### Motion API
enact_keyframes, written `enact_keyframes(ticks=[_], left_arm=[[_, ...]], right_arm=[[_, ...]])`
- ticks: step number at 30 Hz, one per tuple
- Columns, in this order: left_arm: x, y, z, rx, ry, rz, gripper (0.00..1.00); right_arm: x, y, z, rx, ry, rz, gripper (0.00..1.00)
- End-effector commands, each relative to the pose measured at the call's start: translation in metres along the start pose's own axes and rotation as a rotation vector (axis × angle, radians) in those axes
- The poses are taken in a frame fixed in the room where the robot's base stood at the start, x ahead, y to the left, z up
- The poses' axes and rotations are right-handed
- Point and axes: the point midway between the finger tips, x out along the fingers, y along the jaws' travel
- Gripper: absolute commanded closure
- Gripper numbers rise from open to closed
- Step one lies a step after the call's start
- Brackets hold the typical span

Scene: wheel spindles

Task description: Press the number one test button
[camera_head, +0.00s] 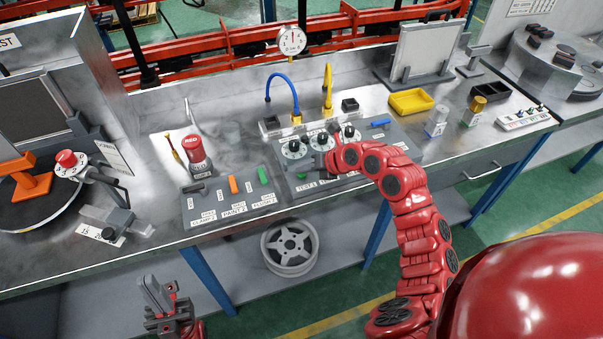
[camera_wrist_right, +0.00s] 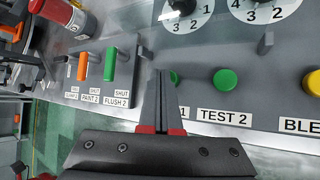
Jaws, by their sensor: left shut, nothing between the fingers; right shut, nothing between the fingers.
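The test panel (camera_head: 335,182) is a grey box on the metal workbench, with dials and a row of buttons. In the right wrist view a green button (camera_wrist_right: 175,77) shows just right of my shut right gripper (camera_wrist_right: 164,75); the finger hides part of it and its label, of which a "1" shows. Whether they touch I cannot tell. A second green button (camera_wrist_right: 225,80) sits above the label TEST 2. In the head view my right gripper (camera_head: 322,160) is over the panel's front left part. My left gripper (camera_head: 158,297) is shut and empty, low in front of the bench.
A neighbouring panel (camera_head: 240,204) with orange and green levers lies to the left, with a red cylinder (camera_head: 193,155) behind it. Blue (camera_head: 283,90) and yellow (camera_head: 327,87) hoses rise behind the test panel. A yellow tray (camera_head: 411,102) stands to the right.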

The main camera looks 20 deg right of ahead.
Motion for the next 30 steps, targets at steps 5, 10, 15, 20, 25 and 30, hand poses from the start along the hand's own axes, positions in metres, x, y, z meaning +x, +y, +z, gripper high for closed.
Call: enact_keyframes(ticks=[5, 10, 15, 20, 25, 30], left_arm=[[-0.003, 0.000, 0.000, 0.000, 0.000, 0.000, 1.00], [-0.003, 0.000, 0.001, 0.000, 0.000, 0.000, 1.00], [-0.003, 0.000, 0.001, 0.000, 0.000, 0.000, 1.00], [-0.002, 0.000, 0.000, 0.000, 0.000, 0.000, 1.00], [0.002, 0.000, 0.000, 0.000, 0.000, 0.000, 1.00], [0.003, 0.000, -0.001, 0.000, 0.000, 0.000, 1.00]], right_arm=[[0.002, -0.001, -0.002, 0.000, 0.001, 0.000, 1.00], [0.003, -0.002, -0.002, 0.000, 0.001, 0.000, 1.00], [0.003, -0.002, -0.002, 0.000, 0.001, 0.000, 1.00], [0.001, 0.000, -0.001, 0.000, 0.001, 0.000, 1.00], [-0.005, 0.005, 0.004, -0.001, 0.000, 0.000, 1.00], [-0.009, 0.008, 0.007, 0.000, 0.000, 0.001, 1.00]])
